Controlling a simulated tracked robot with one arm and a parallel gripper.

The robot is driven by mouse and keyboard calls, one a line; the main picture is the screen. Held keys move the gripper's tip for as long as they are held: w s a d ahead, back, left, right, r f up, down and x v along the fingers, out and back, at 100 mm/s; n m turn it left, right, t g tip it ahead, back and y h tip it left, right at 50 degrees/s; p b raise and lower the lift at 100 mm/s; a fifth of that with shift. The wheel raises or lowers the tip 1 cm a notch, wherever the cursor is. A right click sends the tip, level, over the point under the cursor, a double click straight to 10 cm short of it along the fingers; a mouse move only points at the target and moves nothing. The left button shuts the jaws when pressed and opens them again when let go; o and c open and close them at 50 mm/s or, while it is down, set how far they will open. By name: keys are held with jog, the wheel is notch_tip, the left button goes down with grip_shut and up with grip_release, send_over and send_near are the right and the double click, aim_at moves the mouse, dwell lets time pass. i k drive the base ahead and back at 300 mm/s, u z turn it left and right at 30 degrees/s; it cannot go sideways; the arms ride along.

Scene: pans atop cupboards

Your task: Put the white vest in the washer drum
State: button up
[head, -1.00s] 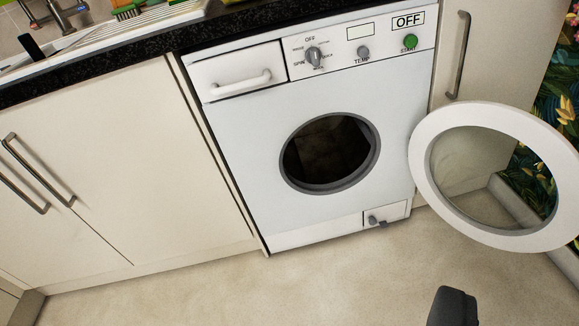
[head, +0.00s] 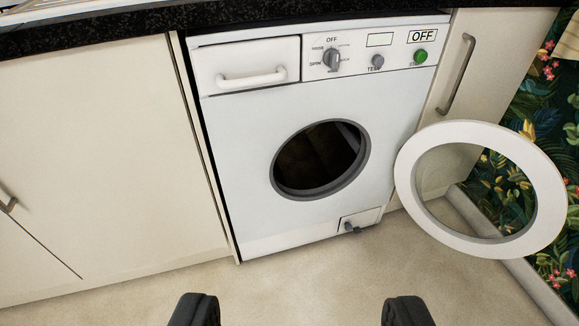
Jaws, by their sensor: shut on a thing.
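The front-loading washer (head: 240,170) stands under the counter in the middle of the view. Its round door (head: 410,190) is swung wide open to the right. The drum opening (head: 320,160) is uncovered and dark, with a dim brownish interior; I cannot make out any cloth inside. The white vest is not visible.
Pale cupboards (head: 90,150) flank the washer, with another cupboard door (head: 480,60) behind its open door. A dark counter (head: 200,15) runs above. Leafy wallpaper (head: 540,120) covers the right wall. The beige floor (head: 300,285) before the washer is clear.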

aim_at(302, 165)
jog(key=u, duration=0.1)
jog(key=i, duration=1)
jog(key=z, duration=0.1)
